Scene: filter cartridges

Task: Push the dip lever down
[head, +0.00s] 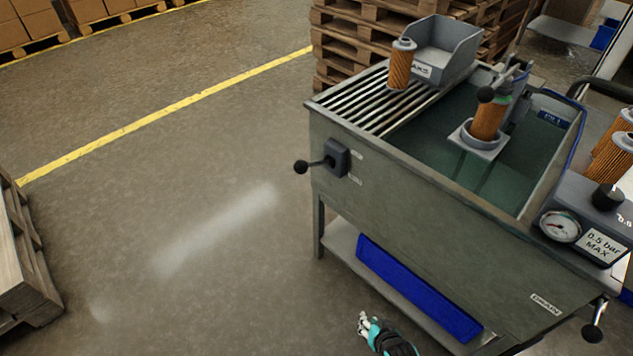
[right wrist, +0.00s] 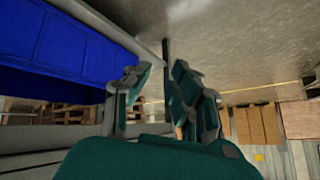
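A lever with a black ball knob (head: 300,167) sticks out to the left, roughly level, from a dark bracket (head: 337,158) on the tank's side (head: 420,210); small labels beside it are too small to read. In the tank, an orange cartridge (head: 487,120) stands in a grey holder (head: 477,143), above the liquid, with another black knob (head: 486,95) beside its top. My right gripper (head: 363,324) is low in front of the tank, below and right of the side lever, apart from it. In the right wrist view its fingers (right wrist: 155,92) are open and empty. My left gripper is not in view.
A blue bin (head: 415,290) sits on the shelf under the tank. A drain lever (head: 592,333) is at lower right, below a pressure gauge (head: 560,227). A cartridge (head: 401,66) stands on the slatted rack (head: 365,103) by a grey bin (head: 445,47).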

